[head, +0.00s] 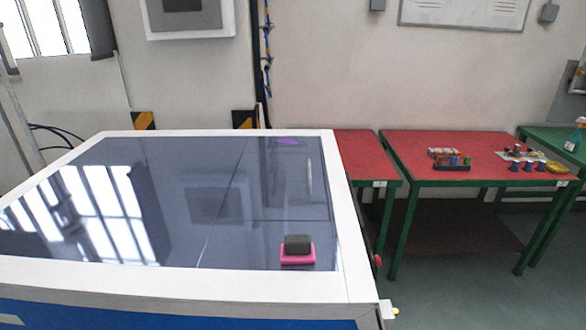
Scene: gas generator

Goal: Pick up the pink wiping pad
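The pink wiping pad (297,257) lies on the dark glossy top panel (225,215) of the white and blue machine, near its front right corner. A dark grey block-shaped part, which looks like its handle, sits on top of the pink base. Nothing touches the pad from the sides. My gripper is not in view.
A white raised frame (180,280) borders the panel. A purple object (287,142) and a thin light strip (309,177) show towards the panel's far right. Red-topped tables (400,150) with small items stand at the right. Open floor (450,285) lies right of the machine.

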